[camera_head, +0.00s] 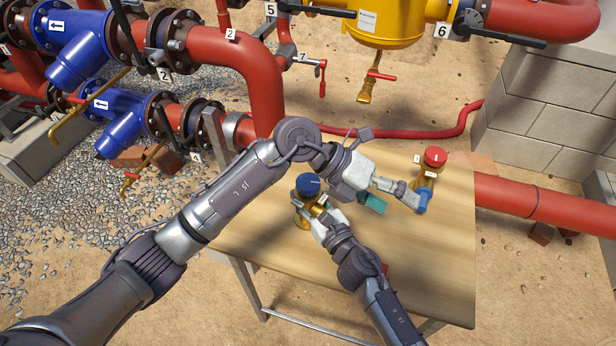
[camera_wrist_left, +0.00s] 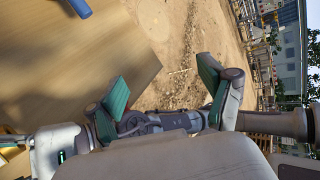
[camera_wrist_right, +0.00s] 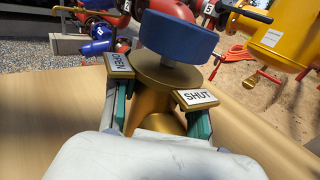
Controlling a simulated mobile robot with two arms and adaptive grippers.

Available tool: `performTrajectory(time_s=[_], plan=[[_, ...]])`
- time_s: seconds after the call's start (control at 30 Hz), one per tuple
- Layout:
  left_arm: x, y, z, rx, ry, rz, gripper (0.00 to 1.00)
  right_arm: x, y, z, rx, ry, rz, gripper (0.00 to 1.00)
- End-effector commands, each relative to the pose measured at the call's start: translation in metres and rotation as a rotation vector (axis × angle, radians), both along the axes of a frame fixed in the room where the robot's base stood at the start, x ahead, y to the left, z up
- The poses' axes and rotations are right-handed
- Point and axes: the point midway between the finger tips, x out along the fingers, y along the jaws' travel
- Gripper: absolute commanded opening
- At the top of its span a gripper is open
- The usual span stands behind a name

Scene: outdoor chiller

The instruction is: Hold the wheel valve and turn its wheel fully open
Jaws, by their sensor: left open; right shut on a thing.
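The wheel valve with a blue wheel (camera_head: 308,185) and a brass body stands upright on the wooden table (camera_head: 260,235). In the right wrist view, its blue wheel (camera_wrist_right: 178,36) sits above the brass body (camera_wrist_right: 160,110), between an OPEN plate (camera_wrist_right: 119,64) and a SHUT plate (camera_wrist_right: 196,97). My right gripper (camera_head: 308,212) is shut on the brass body, below the wheel, with a teal pad on each side. My left gripper (camera_head: 390,202) is open and empty, right of the blue wheel and apart from it. Its spread teal pads show in the left wrist view (camera_wrist_left: 165,90).
A second brass valve with a red wheel (camera_head: 435,157) and a blue end (camera_head: 422,203) stands close to my left gripper. Red pipes (camera_head: 550,202), a block wall (camera_head: 550,100) and a yellow vessel (camera_head: 385,25) lie beyond the table. The table's front left is clear.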

Motion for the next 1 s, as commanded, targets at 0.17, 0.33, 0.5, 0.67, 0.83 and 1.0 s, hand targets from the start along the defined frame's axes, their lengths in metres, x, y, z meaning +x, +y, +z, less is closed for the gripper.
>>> performTrajectory(time_s=[0.17, 0.33, 0.5, 0.67, 0.83, 1.0], plan=[[0.034, 0.039, -0.001, 0.295, -0.319, -0.275, 0.81, 0.0, 0.0, 0.0, 0.0, -0.001, -0.001, 0.0], [0.072, 0.091, 0.016, 0.563, -0.508, -0.501, 0.81, 0.0, 0.0, 0.0, 0.0, -0.001, -0.001, 0.0], [0.097, 0.131, 0.04, 0.744, -0.586, -0.646, 0.81, 0.0, 0.0, 0.0, 0.0, -0.001, -0.001, 0.0], [0.106, 0.149, 0.051, 0.817, -0.605, -0.705, 0.81, 0.0, 0.0, 0.0, 0.0, -0.001, -0.001, 0.0], [0.107, 0.152, 0.035, 0.826, -0.603, -0.716, 0.81, 0.0, 0.0, 0.0, 0.0, -0.001, -0.001, 0.0], [0.106, 0.151, 0.002, 0.823, -0.601, -0.714, 0.81, 0.0, 0.0, 0.0, 0.0, -0.001, -0.001, 0.0]])
